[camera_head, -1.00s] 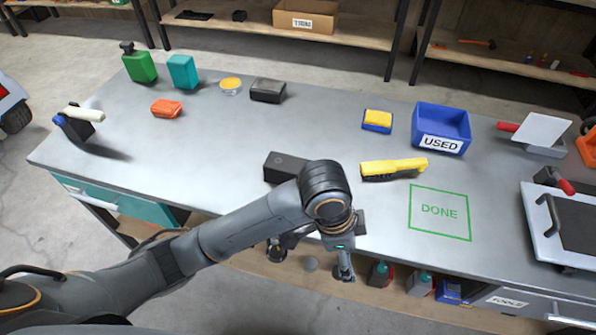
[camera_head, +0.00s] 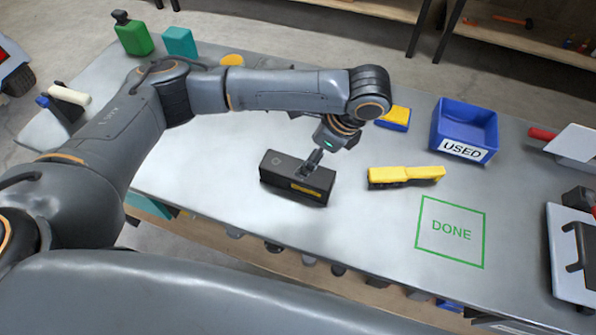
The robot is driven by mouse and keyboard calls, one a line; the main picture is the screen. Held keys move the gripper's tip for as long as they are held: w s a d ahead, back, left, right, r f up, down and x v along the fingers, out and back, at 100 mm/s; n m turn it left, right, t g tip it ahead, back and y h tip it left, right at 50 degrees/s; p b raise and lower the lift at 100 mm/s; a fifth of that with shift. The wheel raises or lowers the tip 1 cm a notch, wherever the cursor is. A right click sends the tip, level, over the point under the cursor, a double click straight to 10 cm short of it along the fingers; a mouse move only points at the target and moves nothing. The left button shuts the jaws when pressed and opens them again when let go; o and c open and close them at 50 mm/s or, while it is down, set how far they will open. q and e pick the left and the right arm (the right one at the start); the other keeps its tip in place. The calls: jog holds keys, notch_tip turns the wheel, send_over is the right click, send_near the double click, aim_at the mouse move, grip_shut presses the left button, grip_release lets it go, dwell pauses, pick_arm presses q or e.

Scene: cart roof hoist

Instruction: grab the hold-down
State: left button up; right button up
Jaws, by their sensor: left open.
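A long black block (camera_head: 283,176) with a yellow label on its front side lies on the grey workbench, left of the yellow-topped brush. I cannot tell for sure which thing is the hold-down; no part carries that name. My left gripper (camera_head: 308,172) is open and points down at the top of the black block, near its right half. Its fingers overlap the block in the picture, so I cannot tell whether they touch it. My right gripper is not in view.
The yellow-topped brush (camera_head: 405,175) lies right of the block. A blue bin (camera_head: 463,126) marked USED stands behind it. The green DONE square (camera_head: 450,231) is empty. A blue-and-yellow sponge (camera_head: 395,118) lies behind my wrist. My left arm hides much of the back left bench.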

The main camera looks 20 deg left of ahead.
aim_at(297, 167)
pick_arm(q)
jog(key=x, duration=0.3)
jog(key=shift+w+f, duration=0.1)
jog(key=shift+w, duration=0.05)
jog(key=shift+x, duration=0.9)
jog(key=x, duration=0.2)
jog(key=p+x, duration=0.1)
jog(key=shift+s+f, duration=0.3)
jog(key=shift+f, duration=0.1)
jog(key=shift+a+f, duration=0.1)
jog(key=shift+f, duration=0.25)
jog(key=c, duration=1.1)
jog(key=shift+c, duration=1.4)
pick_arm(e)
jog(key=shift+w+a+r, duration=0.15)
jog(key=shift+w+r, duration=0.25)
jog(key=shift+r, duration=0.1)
